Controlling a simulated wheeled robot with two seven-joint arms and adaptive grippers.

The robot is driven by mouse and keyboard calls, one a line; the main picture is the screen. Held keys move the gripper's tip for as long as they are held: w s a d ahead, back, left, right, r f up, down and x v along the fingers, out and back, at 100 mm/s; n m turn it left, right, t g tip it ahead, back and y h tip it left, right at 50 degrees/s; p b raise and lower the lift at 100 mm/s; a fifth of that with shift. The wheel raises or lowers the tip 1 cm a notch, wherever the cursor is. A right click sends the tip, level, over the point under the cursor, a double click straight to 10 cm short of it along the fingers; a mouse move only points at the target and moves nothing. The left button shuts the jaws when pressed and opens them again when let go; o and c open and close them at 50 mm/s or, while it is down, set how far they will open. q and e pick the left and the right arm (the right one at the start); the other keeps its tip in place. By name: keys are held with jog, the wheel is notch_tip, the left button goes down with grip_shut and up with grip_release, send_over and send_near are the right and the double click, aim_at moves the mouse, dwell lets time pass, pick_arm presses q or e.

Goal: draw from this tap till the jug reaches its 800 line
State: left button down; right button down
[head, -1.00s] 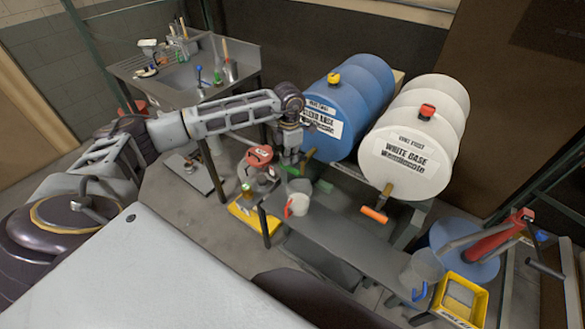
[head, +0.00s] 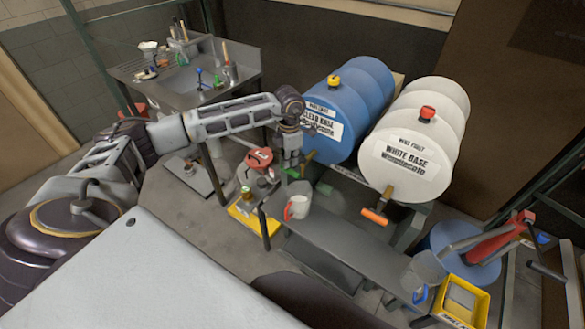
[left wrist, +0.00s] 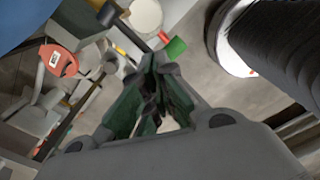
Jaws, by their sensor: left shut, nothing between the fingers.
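A white jug (head: 299,207) with a red handle stands on the grey bench. The blue drum (head: 347,100), labelled clear base, has a brassy tap (head: 308,157) low on its front, with a green handle (head: 323,187) below. The white drum (head: 418,145) has a tap with an orange handle (head: 375,216). My left gripper (head: 292,166) is shut and empty beside the blue drum's tap, above and behind the jug. In the left wrist view its fingers (left wrist: 152,62) meet, with a green bar (left wrist: 176,48) just beyond, apart from them. The 800 line and jug's contents cannot be read.
A red-lidded item (head: 258,158) is left of the gripper, above a yellow tray (head: 240,215). A clear blue-handled jug (head: 428,267) stands at the bench's right end, by a yellow bin (head: 462,297). A steel sink (head: 200,75) is behind. The bench (head: 345,235) middle is clear.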

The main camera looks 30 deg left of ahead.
aim_at(290, 169)
pick_arm(q)
jog(key=shift+f+b, duration=2.2)
jog(key=shift+f, duration=0.8)
dwell(5.0)
